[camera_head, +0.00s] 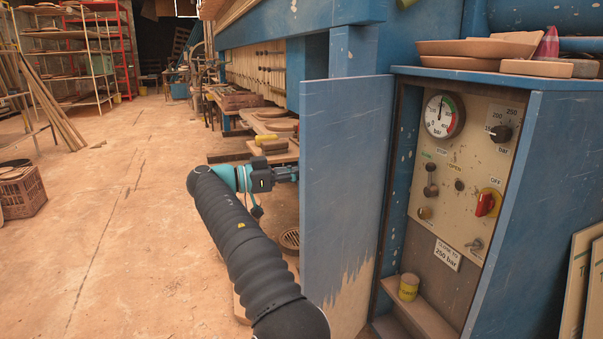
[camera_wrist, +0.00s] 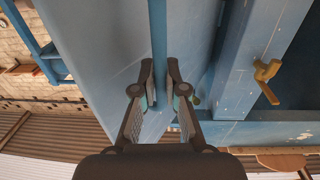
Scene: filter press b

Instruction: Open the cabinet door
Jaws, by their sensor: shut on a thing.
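The cabinet door (camera_head: 345,190) is a blue panel with worn, bare paint low down. It stands swung outward to the left of the cabinet (camera_head: 540,190), and the control panel (camera_head: 465,160) is exposed. My gripper (camera_head: 294,172) is at the door's free left edge, partly hidden behind it. In the wrist view, my gripper (camera_wrist: 162,78) has its two fingers on either side of the door's narrow blue edge (camera_wrist: 158,35), shut on it. The hinge side of the door is by the cabinet's left side. No door handle is clearly visible.
Wooden moulds (camera_head: 480,48) lie on the cabinet top. A small yellow tin (camera_head: 409,287) stands on the ledge inside. A bench with wooden parts (camera_head: 270,125) is behind my arm. Boards (camera_head: 590,270) lean at the right. The floor (camera_head: 110,220) at left is largely clear.

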